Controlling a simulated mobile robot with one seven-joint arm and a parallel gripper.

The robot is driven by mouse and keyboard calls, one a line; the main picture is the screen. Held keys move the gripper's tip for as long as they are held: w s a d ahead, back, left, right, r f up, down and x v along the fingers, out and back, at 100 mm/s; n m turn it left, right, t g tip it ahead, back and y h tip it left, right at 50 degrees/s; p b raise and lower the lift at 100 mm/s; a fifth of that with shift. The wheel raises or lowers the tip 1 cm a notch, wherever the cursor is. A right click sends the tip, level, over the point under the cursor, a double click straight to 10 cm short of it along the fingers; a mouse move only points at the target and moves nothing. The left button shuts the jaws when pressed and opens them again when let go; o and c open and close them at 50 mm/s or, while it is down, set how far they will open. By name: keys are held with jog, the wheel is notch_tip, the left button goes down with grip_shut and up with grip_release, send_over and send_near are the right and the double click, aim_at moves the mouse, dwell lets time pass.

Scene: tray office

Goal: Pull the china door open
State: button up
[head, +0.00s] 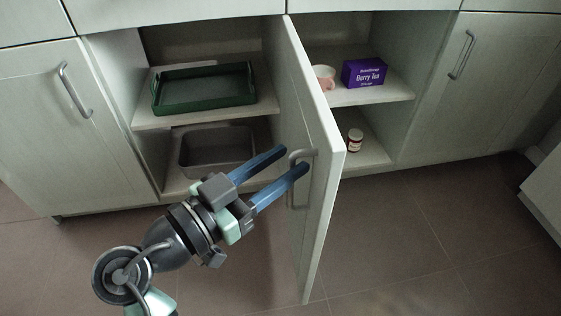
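The china door (318,210) is a pale grey-green panel standing swung out from the cabinet front, roughly square to it. Its face with the curved metal handle (303,153) is turned left. The compartment to its right is exposed, with a pink-white mug (324,77) and a purple tea box (363,73) on the shelf. My gripper (294,159) reaches in from the lower left with its two blue fingers apart at the handle. The fingers cover part of the handle, so I cannot tell whether they touch it.
Left of the door, an open compartment holds a green tray (204,103) above a grey bin (183,157). A small jar (355,141) stands on the lower right shelf. Closed doors flank both sides (70,130) (475,90). The floor (410,240) right of the door is clear.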

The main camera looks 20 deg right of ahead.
jog(key=p+v, duration=0.5)
jog(key=v, duration=0.8)
